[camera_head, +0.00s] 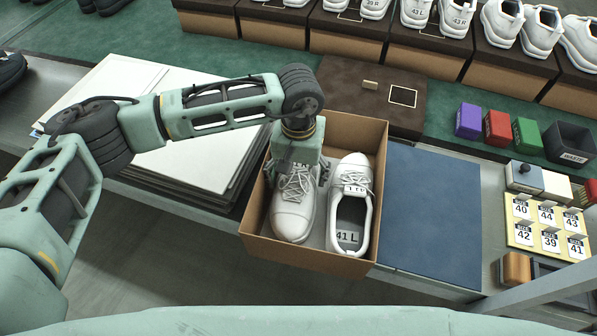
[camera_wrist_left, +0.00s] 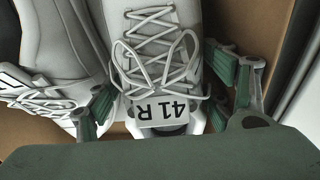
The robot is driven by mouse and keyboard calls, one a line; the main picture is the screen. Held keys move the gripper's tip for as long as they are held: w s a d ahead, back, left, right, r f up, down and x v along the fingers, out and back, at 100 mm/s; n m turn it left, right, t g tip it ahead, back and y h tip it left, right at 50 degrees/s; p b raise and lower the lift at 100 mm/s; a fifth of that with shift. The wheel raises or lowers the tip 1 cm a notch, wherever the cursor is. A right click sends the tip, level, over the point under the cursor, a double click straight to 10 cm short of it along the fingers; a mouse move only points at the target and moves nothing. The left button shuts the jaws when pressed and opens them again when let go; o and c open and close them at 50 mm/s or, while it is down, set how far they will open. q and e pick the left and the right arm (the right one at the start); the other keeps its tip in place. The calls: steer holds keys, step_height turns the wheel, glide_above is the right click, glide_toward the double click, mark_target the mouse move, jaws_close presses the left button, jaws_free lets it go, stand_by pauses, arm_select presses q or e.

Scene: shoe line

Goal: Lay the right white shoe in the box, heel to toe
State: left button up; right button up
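The right white shoe (camera_head: 291,214) lies in the open brown box (camera_head: 312,258), in its left half, toe toward the front. Its tongue label reads 41 R in the left wrist view (camera_wrist_left: 160,108). The left white shoe (camera_head: 351,190), marked 41 L, lies beside it the other way round, toe toward the back. My left gripper (camera_head: 298,172) is over the heel end of the right shoe and hides it. In the left wrist view its fingers (camera_wrist_left: 165,92) stand apart on either side of the shoe, with small gaps showing. My right gripper is out of view.
Stacked white sheets (camera_head: 185,150) lie left, a blue mat (camera_head: 433,212) right. Coloured blocks (camera_head: 497,127), a dark bin (camera_head: 570,143) and size cards (camera_head: 548,226) are farther right. Boxes with white shoes (camera_head: 430,62) line the back.

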arm_select(q)
steer(key=o, duration=0.4)
steer(key=shift+r, duration=0.15)
step_height(320, 180, up, 12)
steer(key=shift+f, duration=0.15)
stand_by(0.4)
